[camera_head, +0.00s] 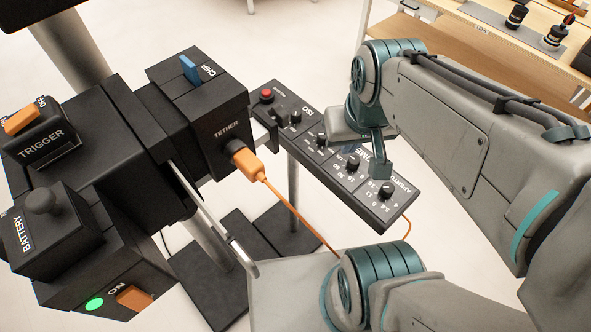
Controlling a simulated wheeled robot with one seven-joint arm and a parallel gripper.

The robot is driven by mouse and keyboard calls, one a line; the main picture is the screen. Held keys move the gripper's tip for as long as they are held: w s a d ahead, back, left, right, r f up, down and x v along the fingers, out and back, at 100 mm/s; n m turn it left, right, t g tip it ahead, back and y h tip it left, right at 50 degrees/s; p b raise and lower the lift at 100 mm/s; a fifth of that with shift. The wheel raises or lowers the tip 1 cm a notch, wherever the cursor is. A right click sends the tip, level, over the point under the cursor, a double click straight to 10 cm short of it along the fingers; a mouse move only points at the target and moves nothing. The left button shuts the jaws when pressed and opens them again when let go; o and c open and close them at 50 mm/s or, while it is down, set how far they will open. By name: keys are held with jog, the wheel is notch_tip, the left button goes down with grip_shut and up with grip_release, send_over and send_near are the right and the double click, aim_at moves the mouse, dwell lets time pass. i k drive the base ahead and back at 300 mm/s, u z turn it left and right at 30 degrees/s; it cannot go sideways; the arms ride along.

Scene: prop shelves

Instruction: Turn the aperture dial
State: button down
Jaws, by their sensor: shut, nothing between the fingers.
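The aperture dial (387,188) is a small black knob at the near right end of a long black control panel (372,214). Printed numbers ring it, and the "APERTURE" label is partly covered. My gripper (379,170), grey with teal fingers, is shut and empty. It hangs over the panel just behind the aperture dial in the picture, hiding part of the dial labelled "TIME" and the lettering around it. I cannot tell whether the fingertips touch the panel or the dial.
An orange cable (288,204) runs from the tether box (226,132) past the panel. The black camera rig (121,132) fills the left. A wooden shelf (480,50) stands back right.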

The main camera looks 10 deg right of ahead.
aim_at(387, 190)
jog(key=z, duration=0.3)
jog(key=k, duration=0.35)
jog(key=z, duration=0.9)
